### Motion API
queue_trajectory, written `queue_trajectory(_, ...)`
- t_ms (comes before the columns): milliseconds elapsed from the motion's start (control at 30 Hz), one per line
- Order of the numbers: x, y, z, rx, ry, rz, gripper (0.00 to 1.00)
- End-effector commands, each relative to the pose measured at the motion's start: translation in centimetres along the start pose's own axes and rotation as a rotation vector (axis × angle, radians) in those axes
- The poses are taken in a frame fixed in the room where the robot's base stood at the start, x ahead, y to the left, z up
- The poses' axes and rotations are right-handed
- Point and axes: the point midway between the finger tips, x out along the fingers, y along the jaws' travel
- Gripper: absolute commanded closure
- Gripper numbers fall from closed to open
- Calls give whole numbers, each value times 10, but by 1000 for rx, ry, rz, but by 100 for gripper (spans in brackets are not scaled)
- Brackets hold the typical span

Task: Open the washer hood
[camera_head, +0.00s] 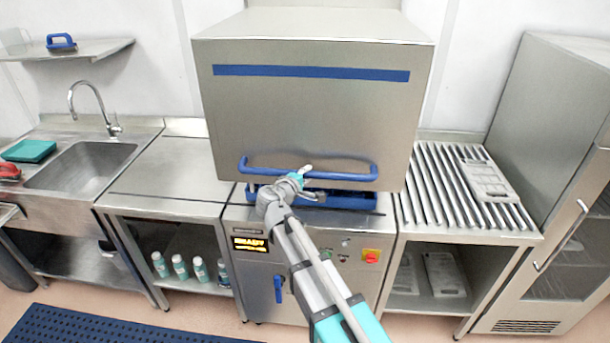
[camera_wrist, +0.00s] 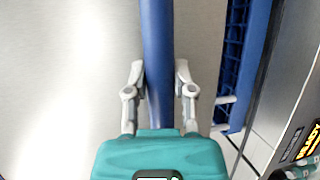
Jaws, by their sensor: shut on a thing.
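The washer hood (camera_head: 310,115) is a large steel box with a blue stripe, in the middle of the head view. Its lower edge is above the washer's base, and a blue rack (camera_head: 335,198) shows in the gap beneath. A blue bar handle (camera_head: 340,174) runs along the hood's lower front. My gripper (camera_head: 298,178) is at the left part of this handle. In the wrist view, my gripper (camera_wrist: 160,85) has a finger on each side of the blue handle (camera_wrist: 157,40) and is shut on it. The rack also shows in the wrist view (camera_wrist: 240,60).
A steel counter and sink (camera_head: 85,165) stand left. A roller table (camera_head: 450,185) with a grey mould tray (camera_head: 486,180) stands right, beside a steel cabinet (camera_head: 555,130). The washer's front has a lit display (camera_head: 250,245) and a red switch (camera_head: 371,256). A blue mat (camera_head: 90,325) lies on the floor.

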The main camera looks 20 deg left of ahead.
Motion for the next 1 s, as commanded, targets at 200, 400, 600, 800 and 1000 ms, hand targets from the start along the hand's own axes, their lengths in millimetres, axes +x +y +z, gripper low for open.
queue_trajectory(200,-6,39,3,-2,-1,2,100)
queue_trajectory(400,-12,66,5,-1,-1,2,100)
queue_trajectory(600,-17,94,7,-1,-1,2,100)
queue_trajectory(800,-22,121,9,-2,-1,2,100)
queue_trajectory(1000,-27,149,11,-2,-1,2,100)
